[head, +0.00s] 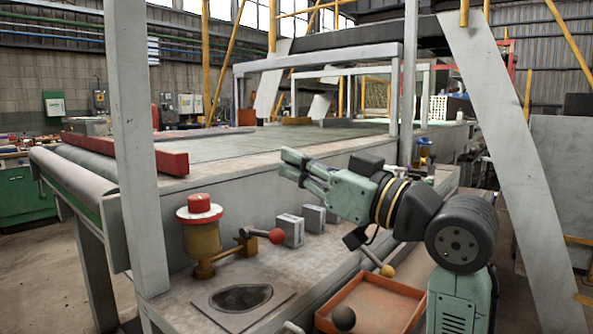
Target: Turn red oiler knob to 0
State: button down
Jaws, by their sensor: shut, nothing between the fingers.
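The oiler (201,238) is a brass-coloured body standing on the machine's ledge at the lower left. Its red knob (199,203) is a round cap on top, with a pale band beneath it. No scale or number on the knob can be read from here. My gripper (285,163) is shut and empty, pointing left. In the picture it is above and to the right of the red knob, apart from it. A lever with a red ball end (276,236) sticks out to the right of the oiler.
A grey upright post (137,150) stands just left of the oiler. Small grey blocks (288,230) sit on the ledge below my gripper. An orange tray (385,297) holding a dark ball (343,318) is at the lower right. A dark recessed plate (240,298) lies in front of the oiler.

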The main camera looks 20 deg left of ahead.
aim_at(198, 203)
jog(key=k+l, duration=0.1)
jog(key=l, duration=0.4)
jog(key=k+l, duration=0.1)
jog(key=l, duration=0.35)
jog(key=k+l, duration=0.15)
jog(key=l, duration=0.35)
